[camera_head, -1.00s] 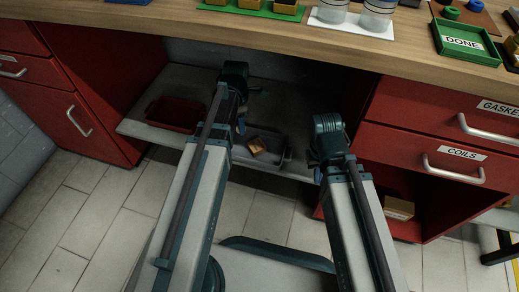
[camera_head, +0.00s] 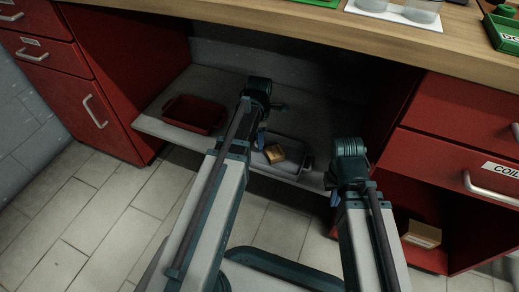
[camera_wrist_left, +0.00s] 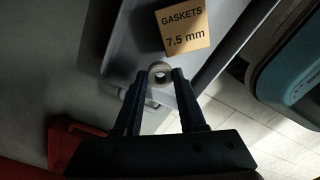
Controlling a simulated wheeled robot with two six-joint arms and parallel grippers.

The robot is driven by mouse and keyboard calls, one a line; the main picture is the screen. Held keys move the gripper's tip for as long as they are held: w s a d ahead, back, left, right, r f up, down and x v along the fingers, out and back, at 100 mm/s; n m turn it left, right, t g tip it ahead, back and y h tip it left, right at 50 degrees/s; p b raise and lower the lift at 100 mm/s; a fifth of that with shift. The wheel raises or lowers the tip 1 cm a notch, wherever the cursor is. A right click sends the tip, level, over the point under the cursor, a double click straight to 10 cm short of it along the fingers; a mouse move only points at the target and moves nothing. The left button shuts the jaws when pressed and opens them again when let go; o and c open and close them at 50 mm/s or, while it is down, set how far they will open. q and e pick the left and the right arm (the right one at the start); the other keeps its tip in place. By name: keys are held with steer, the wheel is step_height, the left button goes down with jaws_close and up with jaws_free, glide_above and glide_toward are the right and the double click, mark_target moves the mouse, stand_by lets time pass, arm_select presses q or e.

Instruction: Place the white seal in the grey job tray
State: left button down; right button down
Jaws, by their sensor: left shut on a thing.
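The white seal (camera_wrist_left: 160,73), a small ring, is held between the fingertips of my left gripper (camera_wrist_left: 157,79). The left gripper (camera_head: 262,138) shows only in part in the head view, low over the shelf beside the grey job tray, and the seal cannot be made out there. The grey job tray (camera_head: 306,160) lies on the shelf under the bench. It also shows in the left wrist view (camera_wrist_left: 135,40), just beyond the seal. My right gripper (camera_head: 335,197) is mostly hidden behind its own wrist, right of the tray.
A gold box (camera_head: 274,153) is in the grey tray; its label in the wrist view (camera_wrist_left: 183,27) reads "GASKETS 7.5 mm". A red tray (camera_head: 194,115) is on the shelf to the left. Red drawer cabinets (camera_head: 85,75) flank the shelf, and the wooden bench top (camera_head: 270,30) overhangs it.

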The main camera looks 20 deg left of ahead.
arm_select(q)
steer(key=shift+f+b, duration=1.95)
steer(key=shift+r, duration=0.1)
steer(key=c, duration=0.9)
jaws_free()
steer(key=shift+f, duration=0.2)
steer(key=shift+c, duration=0.2)
steer(key=o, duration=0.5)
steer(key=shift+r, duration=0.1)
steer(key=shift+c, duration=0.2)
